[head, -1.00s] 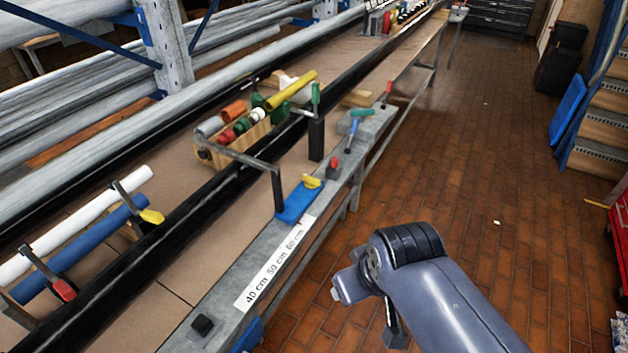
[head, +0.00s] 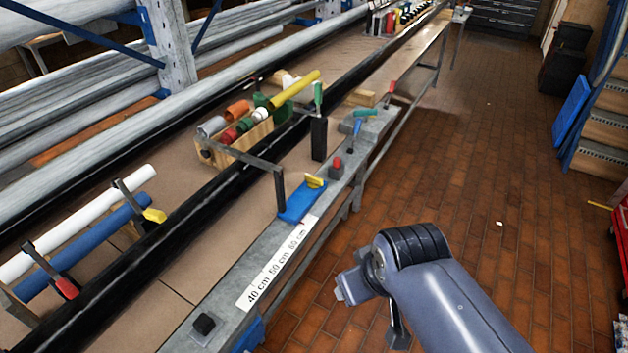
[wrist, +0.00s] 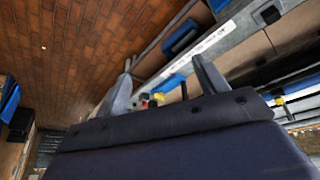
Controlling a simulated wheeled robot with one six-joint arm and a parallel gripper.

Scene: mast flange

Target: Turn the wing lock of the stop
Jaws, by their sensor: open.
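The stop is a blue block (head: 297,204) on the grey rail at the bench's front edge, at the far end of the white length label. Its yellow wing lock (head: 315,182) sits on top at the block's far end. In the wrist view the blue stop (wrist: 168,84) and the yellow wing (wrist: 158,97) show small between my fingertips, some way off. My gripper (wrist: 165,78) is open and empty. In the head view my gripper (head: 368,306) hangs over the floor, right of the bench and nearer than the stop, touching nothing. One finger is partly hidden behind my wrist.
A dark upright post (head: 318,138) and a bent bar (head: 240,155) stand beside the stop.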

